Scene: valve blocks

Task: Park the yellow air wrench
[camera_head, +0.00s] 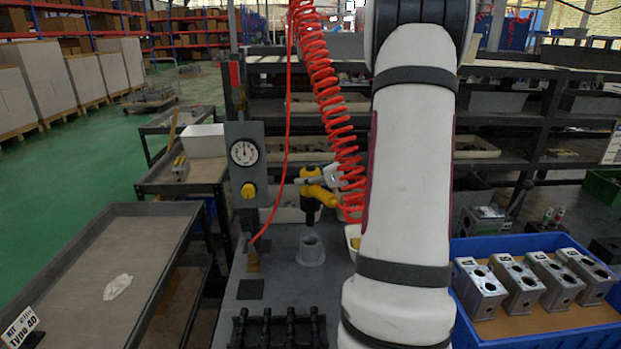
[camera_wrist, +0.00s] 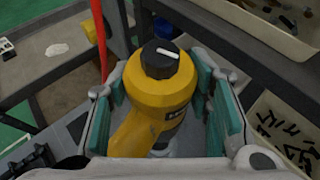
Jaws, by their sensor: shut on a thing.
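The yellow air wrench (camera_head: 317,189) hangs above the grey bench in the head view, its dark nose pointing down. In the wrist view the yellow air wrench (camera_wrist: 157,98) stands between the teal pads, its black cap towards the camera. My gripper (camera_head: 318,181) is shut on it; it also shows in the wrist view (camera_wrist: 165,110). A grey round holder (camera_head: 311,250) stands on the bench, below and close to the wrench nose in the picture. The wrench looks apart from the holder. My white arm covers part of the bench.
A red coiled hose (camera_head: 325,90) hangs beside the wrench. A gauge panel (camera_head: 244,165) stands at the left. A black rack (camera_head: 278,330) is at the bench front. A blue crate (camera_head: 545,335) with several metal valve blocks is at the right. A grey cart (camera_head: 95,270) is at the left.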

